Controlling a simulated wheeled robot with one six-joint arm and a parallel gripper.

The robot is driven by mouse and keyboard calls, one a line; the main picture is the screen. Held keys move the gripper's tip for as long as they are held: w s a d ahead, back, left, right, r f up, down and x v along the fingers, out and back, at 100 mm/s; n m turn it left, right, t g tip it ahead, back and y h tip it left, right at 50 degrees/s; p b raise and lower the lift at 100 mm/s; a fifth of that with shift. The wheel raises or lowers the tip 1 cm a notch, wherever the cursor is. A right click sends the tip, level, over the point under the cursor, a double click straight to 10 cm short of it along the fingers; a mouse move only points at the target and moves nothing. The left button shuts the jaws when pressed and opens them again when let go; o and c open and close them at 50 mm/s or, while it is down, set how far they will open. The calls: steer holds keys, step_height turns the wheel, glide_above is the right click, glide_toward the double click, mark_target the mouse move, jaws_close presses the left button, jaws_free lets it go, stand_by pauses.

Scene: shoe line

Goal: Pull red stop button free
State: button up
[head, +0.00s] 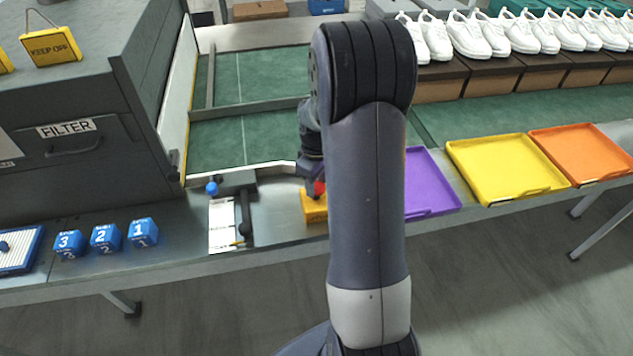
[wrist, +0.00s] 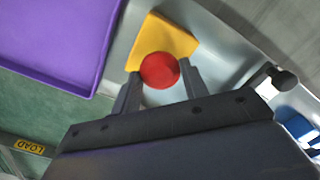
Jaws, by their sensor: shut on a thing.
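The red stop button (wrist: 160,70) is a round red cap on a yellow box (wrist: 167,36). In the wrist view it sits between the two fingers of my gripper (wrist: 159,81), which is shut on it. In the head view the red button (head: 319,188) shows only in part, on top of the yellow box (head: 314,207), with my gripper (head: 315,184) coming down on it from above. My arm hides the right side of the box. I cannot tell whether the button is raised from its box.
Left of the box are a lever with a dark knob (head: 245,229), a white sheet (head: 221,224) and a blue knob (head: 212,188). Blue numbered blocks (head: 105,237) stand farther left. Purple (head: 430,183), yellow (head: 506,168) and orange (head: 586,153) trays lie to the right.

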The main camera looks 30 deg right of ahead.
mark_target(316, 185)
steer(key=shift+w+r, duration=0.1)
steer(key=shift+r, duration=0.05)
steer(key=o, duration=1.4)
step_height(316, 185, up, 11)
steer(key=shift+f, duration=0.1)
steer(key=shift+f, duration=0.1)
step_height(316, 185, down, 13)
steer(key=shift+r+b, duration=0.15)
steer(key=shift+b, duration=0.45)
steer(key=shift+r, duration=0.7)
